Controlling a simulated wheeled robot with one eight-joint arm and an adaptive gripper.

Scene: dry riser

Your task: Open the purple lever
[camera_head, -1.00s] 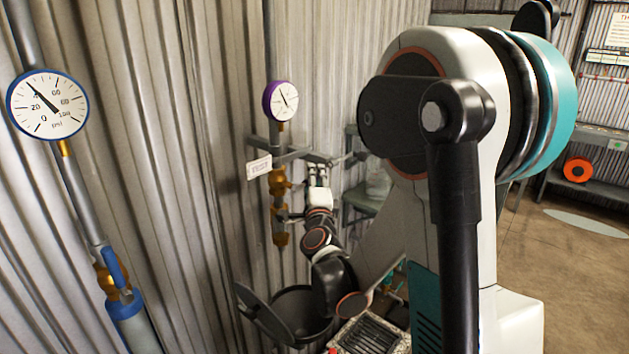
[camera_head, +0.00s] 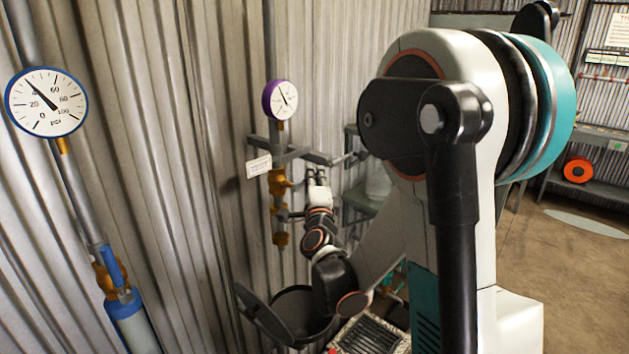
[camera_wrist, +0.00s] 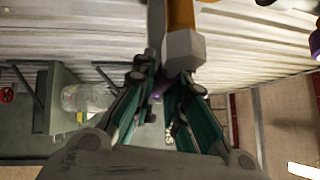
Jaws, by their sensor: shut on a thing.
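The purple-rimmed gauge (camera_head: 280,100) sits on a pipe at the corrugated wall, with the brass valve (camera_head: 278,184) below it. My gripper (camera_head: 316,176) is at the right side of this valve. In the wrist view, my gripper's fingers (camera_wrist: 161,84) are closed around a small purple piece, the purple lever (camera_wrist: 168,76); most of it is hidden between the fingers. A grey block-like fitting (camera_wrist: 183,48) and brass body (camera_wrist: 180,14) are right above the fingertips. In the head view the lever is too small and hidden to make out.
A blue-rimmed gauge (camera_head: 46,102) and blue-handled valve (camera_head: 112,268) are at the left. A white tag (camera_head: 259,166) hangs by the grey bracket (camera_head: 300,156). An open black bin (camera_head: 298,308) stands below my arm. A shelf (camera_head: 360,198) is at the right.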

